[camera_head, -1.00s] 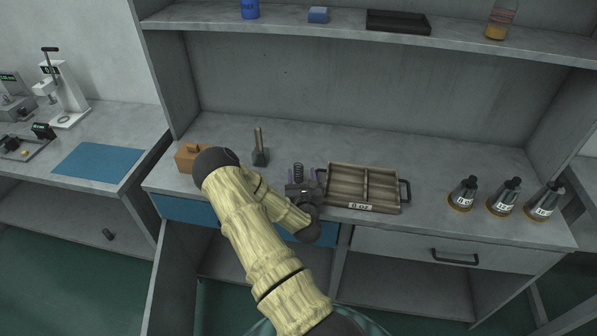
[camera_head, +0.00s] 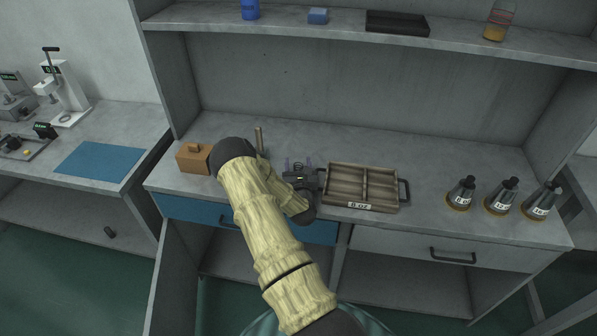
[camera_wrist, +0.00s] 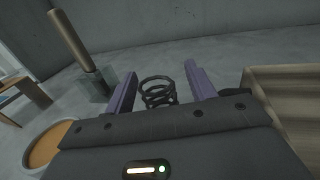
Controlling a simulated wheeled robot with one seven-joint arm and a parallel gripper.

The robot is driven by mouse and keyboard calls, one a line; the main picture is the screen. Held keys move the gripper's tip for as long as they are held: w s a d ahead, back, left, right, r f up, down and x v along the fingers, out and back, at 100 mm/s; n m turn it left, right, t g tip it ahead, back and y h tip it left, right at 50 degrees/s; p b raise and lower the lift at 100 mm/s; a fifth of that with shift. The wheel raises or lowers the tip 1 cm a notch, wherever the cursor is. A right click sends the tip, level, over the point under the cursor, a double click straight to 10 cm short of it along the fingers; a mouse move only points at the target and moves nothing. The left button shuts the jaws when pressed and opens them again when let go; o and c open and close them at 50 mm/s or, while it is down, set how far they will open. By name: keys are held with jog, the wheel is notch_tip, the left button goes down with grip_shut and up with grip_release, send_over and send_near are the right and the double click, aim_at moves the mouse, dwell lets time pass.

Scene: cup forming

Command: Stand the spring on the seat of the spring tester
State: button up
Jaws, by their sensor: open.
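The spring (camera_wrist: 158,92) is a dark coil standing upright on the grey bench. In the wrist view it shows between the two purple fingers of my gripper (camera_wrist: 157,88), with a gap on each side. In the head view my gripper (camera_head: 298,166) is low over the bench, left of the wooden tray, and mostly hides the spring. The gripper is open and empty. A white stand with a top lever (camera_head: 65,92), which looks like the spring tester, is on the left bench.
A wooden tray (camera_head: 328,191) is close on the right. A blue mat (camera_head: 100,161) lies on the left bench, clear.

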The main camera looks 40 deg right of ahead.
jog(key=shift+c, duration=0.4)
jog(key=c, duration=1)
jog(key=shift+c, duration=0.2)
notch_tip(320, 180, up, 10)
jog(key=b, duration=0.1)
